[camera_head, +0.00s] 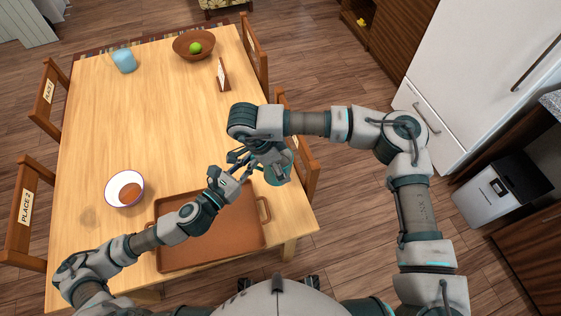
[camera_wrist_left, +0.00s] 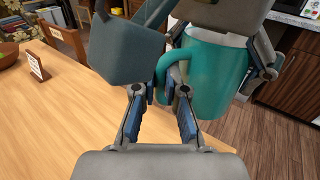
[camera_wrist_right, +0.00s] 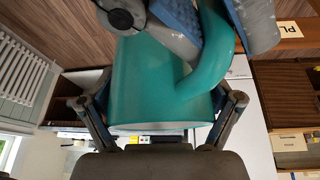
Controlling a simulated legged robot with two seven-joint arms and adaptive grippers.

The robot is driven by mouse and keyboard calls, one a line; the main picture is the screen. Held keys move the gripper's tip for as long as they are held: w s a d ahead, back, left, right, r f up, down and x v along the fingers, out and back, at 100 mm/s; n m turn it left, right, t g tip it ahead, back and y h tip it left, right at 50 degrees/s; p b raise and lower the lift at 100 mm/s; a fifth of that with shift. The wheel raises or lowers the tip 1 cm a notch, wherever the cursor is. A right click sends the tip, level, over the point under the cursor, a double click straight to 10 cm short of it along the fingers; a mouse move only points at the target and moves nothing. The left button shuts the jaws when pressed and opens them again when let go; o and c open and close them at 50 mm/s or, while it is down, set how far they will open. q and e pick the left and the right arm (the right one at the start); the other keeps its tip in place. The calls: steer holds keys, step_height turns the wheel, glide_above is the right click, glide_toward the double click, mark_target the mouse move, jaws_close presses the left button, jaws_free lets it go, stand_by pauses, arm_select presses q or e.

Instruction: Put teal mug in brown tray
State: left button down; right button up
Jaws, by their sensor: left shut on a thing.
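The teal mug (camera_head: 279,174) is held off the table near its right edge, beside the upper right of the brown tray (camera_head: 222,250). The tray lies on the table in front of me. My left gripper (camera_head: 244,174) is shut on the mug's handle, seen closely in the left wrist view (camera_wrist_left: 172,68). My right gripper (camera_head: 272,160) is above the mug, with its fingers on either side of the mug's body (camera_wrist_right: 145,90). Whether those fingers press on it is unclear. The mug looks roughly upright in the left wrist view. The tray's visible floor is bare; my left arm hides part of it.
A white bowl (camera_head: 125,203) with brown inside stands left of the tray. A blue cup (camera_head: 124,61), a brown bowl (camera_head: 181,45) with a green fruit (camera_head: 195,48) and a place sign (camera_head: 222,75) are at the far end. Chairs line both sides. The table's middle is clear.

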arm_select(q)
steer(key=shift+r, duration=0.2)
arm_select(e)
steer(key=c, duration=0.5)
arm_select(q)
steer(key=c, duration=1.5)
jaws_free()
steer(key=o, duration=0.3)
arm_select(e)
steer(key=c, duration=0.3)
arm_select(q)
steer(key=shift+o, duration=0.2)
steer(key=shift+r, duration=0.1)
arm_select(e)
steer(key=shift+f, duration=0.1)
steer(key=shift+c, duration=0.2)
arm_select(q)
steer(key=shift+s+d, duration=0.1)
